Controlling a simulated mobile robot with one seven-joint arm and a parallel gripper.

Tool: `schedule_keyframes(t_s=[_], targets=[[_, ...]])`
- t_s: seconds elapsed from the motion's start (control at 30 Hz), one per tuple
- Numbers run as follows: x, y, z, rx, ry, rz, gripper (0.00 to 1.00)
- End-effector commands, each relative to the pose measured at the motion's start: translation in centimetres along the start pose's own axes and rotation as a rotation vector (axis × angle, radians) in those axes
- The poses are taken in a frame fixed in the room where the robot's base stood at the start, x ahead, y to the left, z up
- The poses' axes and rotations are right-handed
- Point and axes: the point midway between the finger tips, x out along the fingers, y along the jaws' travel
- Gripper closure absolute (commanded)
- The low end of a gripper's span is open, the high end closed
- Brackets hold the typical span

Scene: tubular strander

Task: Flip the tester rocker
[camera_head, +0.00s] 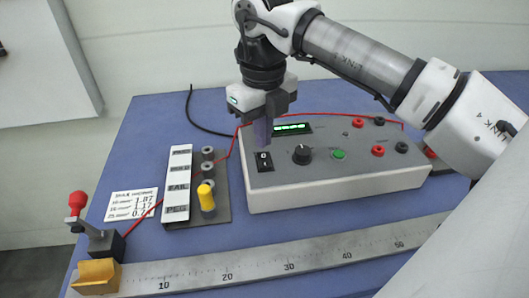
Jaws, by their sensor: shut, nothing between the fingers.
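The tester (335,187) is a light grey box with a sloped grey panel on the blue table. Its rocker (264,161) is a small black switch with white marks at the panel's left end. A green lit display (291,129) sits above it, partly behind my gripper. My gripper (264,144) is shut and empty, pointing down. Its fingertips are just above the rocker's upper edge in the picture; I cannot tell whether they touch it.
A black knob (302,154), a green button (339,154) and red and black sockets share the panel. Left stand a labelled white strip (178,185) and a yellow-topped peg (206,197). A steel ruler (250,268) runs along the front. A red-knobbed lever (78,205) stands far left.

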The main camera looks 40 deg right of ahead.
Motion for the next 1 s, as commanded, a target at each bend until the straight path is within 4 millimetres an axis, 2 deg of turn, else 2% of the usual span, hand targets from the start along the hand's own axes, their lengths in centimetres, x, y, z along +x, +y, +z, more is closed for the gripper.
schedule_keyframes(t_s=[0.03,0.5,1.0], targets=[[-0.7,0.0,0.0,0.000,0.000,0.000,1.00],[-4.2,0.0,0.0,0.000,0.000,0.000,1.00],[-4.2,0.0,0.0,0.000,-0.001,0.000,1.00]])
